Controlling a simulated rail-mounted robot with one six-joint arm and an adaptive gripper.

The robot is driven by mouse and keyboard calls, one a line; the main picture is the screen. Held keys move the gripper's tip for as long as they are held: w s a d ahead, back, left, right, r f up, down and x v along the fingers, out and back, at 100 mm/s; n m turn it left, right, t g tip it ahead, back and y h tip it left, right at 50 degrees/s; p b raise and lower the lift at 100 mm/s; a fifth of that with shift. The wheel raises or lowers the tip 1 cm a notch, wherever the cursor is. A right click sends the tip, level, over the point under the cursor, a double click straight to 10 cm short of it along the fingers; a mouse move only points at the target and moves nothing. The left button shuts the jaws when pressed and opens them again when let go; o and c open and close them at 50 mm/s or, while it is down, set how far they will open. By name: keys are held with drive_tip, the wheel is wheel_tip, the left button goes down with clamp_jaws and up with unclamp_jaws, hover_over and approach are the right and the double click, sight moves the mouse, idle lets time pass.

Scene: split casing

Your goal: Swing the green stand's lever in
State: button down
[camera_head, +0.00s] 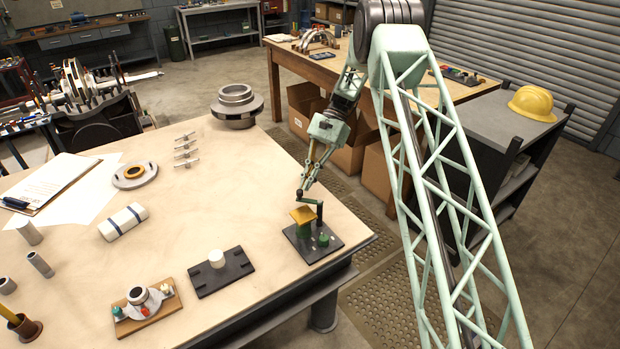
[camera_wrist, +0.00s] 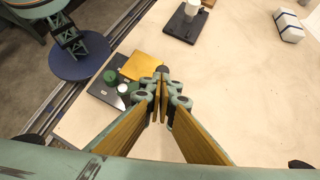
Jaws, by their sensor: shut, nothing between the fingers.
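The green stand (camera_head: 304,229) stands on a dark base plate (camera_head: 327,250) near the table's right corner, with a yellow top plate (camera_head: 302,214). Its dark lever (camera_head: 311,200) runs from an upright post on the right toward the left, above the yellow plate. My gripper (camera_head: 302,189) is shut and empty, pointing down at the lever's left end; I cannot tell whether it touches. In the wrist view the shut fingertips (camera_wrist: 162,78) are just right of the yellow plate (camera_wrist: 143,67). A dark round end shows behind them, and the fingers hide most of the lever.
A green knob (camera_head: 323,240) sits on the base plate. A dark plate with a white cylinder (camera_head: 216,258) and a wooden board (camera_head: 149,310) with small parts lie to the left. A flanged part (camera_head: 237,105) stands at the back.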

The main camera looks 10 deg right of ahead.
drive_tip(key=n+h, duration=0.1)
drive_tip(key=s+a+n+g, duration=0.1)
drive_tip(key=shift+a+n+g+h+p, duration=0.25)
drive_tip(key=shift+n+g+h+p, duration=0.05)
drive_tip(key=shift+n+h+p, duration=0.1)
drive_tip(key=n+h, duration=0.1)
drive_tip(key=s+a+n+g, duration=0.1)
drive_tip(key=shift+s+n+h, duration=0.15)
drive_tip(key=shift+n+h, duration=0.15)
drive_tip(key=shift+h, duration=0.1)
drive_tip(key=shift+s+a+n+g+h+p, duration=0.15)
drive_tip(key=shift+s+n+h+p, duration=0.1)
drive_tip(key=shift+s+n+h, duration=0.45)
drive_tip(key=shift+s+n+g+h+p, duration=0.2)
drive_tip(key=shift+n+h, duration=0.3)
drive_tip(key=shift+n, duration=0.5)
drive_tip(key=shift+w, duration=0.1)
approach(301, 191)
drive_tip(key=shift+w+r, duration=0.3)
drive_tip(key=shift+w, duration=0.25)
drive_tip(key=shift+w+r, duration=0.35)
drive_tip(key=shift+w, duration=0.25)
